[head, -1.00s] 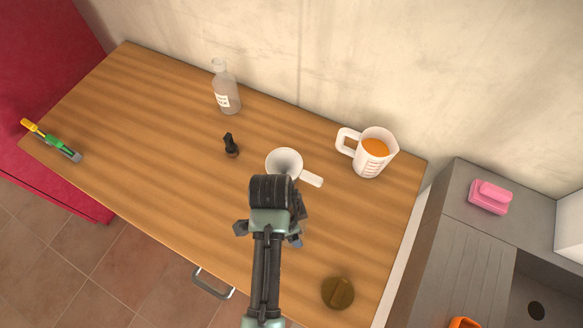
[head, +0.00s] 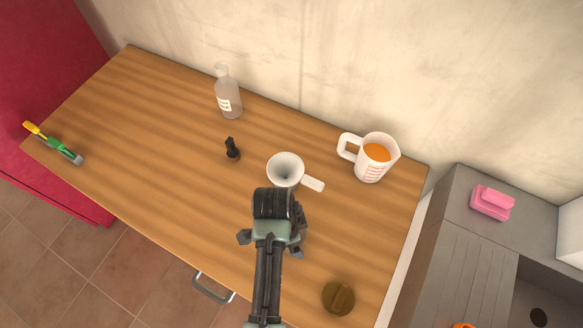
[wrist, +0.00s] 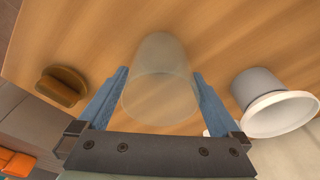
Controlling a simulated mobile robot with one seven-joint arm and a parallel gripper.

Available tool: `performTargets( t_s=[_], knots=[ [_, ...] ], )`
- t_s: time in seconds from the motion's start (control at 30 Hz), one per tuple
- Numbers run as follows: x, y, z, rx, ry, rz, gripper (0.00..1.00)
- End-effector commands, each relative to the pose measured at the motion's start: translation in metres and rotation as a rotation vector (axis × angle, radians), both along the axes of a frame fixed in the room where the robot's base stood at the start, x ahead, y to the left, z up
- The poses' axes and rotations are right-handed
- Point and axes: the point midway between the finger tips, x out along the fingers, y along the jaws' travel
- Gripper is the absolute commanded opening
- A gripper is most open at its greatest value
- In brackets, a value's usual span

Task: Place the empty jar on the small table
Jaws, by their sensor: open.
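A clear, empty jar (wrist: 160,80) shows in the wrist view on the wooden worktop (wrist: 220,35), between the fingers of my gripper (wrist: 160,73). The blue fingers are open, one on each side of the jar; I cannot tell whether either touches it. In the head view my gripper (head: 272,238) is over the front middle of the worktop (head: 150,150), and my arm hides the jar. No separate small table can be made out.
A jug of orange liquid (head: 372,160), a bottle (head: 228,95) and a black stopper (head: 232,150) stand farther back. A green-yellow tool (head: 55,144) lies left.

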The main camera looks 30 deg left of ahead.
Motion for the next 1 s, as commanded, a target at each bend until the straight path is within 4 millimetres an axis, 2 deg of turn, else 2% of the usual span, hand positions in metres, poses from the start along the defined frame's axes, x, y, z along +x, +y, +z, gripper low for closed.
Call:
performTargets(
  t_s=[0.17, 0.4, 0.6, 0.73, 1.0],
  knots=[
    [-0.001, 0.002, 0.023, 0.001, -0.004, 0.000, 1.00],
    [-0.006, 0.009, 0.075, 0.003, -0.004, 0.000, 1.00],
    [-0.009, 0.012, 0.107, 0.001, -0.004, 0.000, 1.00],
    [-0.011, 0.013, 0.117, 0.000, -0.002, -0.001, 1.00],
    [-0.011, 0.013, 0.120, 0.001, -0.002, 0.000, 1.00]
  ],
)
